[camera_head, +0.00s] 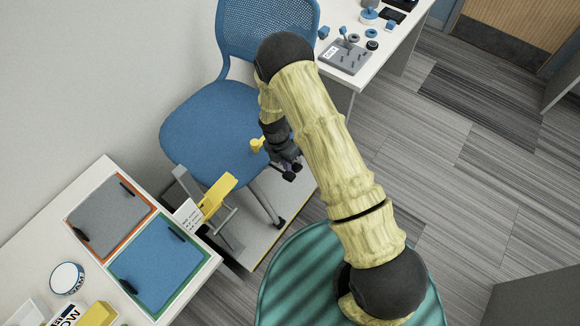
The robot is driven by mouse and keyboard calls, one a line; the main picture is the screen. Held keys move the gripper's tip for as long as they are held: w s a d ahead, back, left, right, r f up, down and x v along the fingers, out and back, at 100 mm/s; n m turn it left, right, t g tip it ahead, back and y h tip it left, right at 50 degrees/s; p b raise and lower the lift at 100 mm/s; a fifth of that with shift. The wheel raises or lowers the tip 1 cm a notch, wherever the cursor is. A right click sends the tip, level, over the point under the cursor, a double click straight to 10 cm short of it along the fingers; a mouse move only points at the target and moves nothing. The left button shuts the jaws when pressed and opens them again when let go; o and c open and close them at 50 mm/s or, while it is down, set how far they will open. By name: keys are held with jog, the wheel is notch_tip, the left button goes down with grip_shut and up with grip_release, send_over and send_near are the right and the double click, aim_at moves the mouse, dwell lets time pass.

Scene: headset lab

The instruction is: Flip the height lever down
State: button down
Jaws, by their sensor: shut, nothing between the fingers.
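A blue office chair (205,125) stands against the wall at the upper middle. A small yellow knob-like part (257,145) shows at the right edge of its seat, close to the left of my gripper. A larger yellow flat piece (217,194) stands tilted on grey metal parts in front of the seat, beside a white printed label (188,215). I cannot tell for certain which yellow part is the height lever. My gripper (290,172) is shut and empty, beside the seat's right edge. My arm hides part of the chair and the gripper's far side.
A white table at lower left bears a grey panel (108,217) and a blue panel (156,265). Another white table at the top holds a grey pegged board (346,56) and small parts. A low pale platform (254,245) lies under the chair. Carpet at right is clear.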

aim_at(289, 175)
jog(key=shift+s+d+f+p, duration=0.15)
jog(key=shift+f+p, duration=0.15)
jog(key=shift+f, duration=0.55)
jog(key=shift+s+d+f+p, duration=0.1)
jog(key=shift+f+p, duration=0.15)
jog(key=shift+f, duration=0.55)
jog(key=shift+f, duration=0.1)
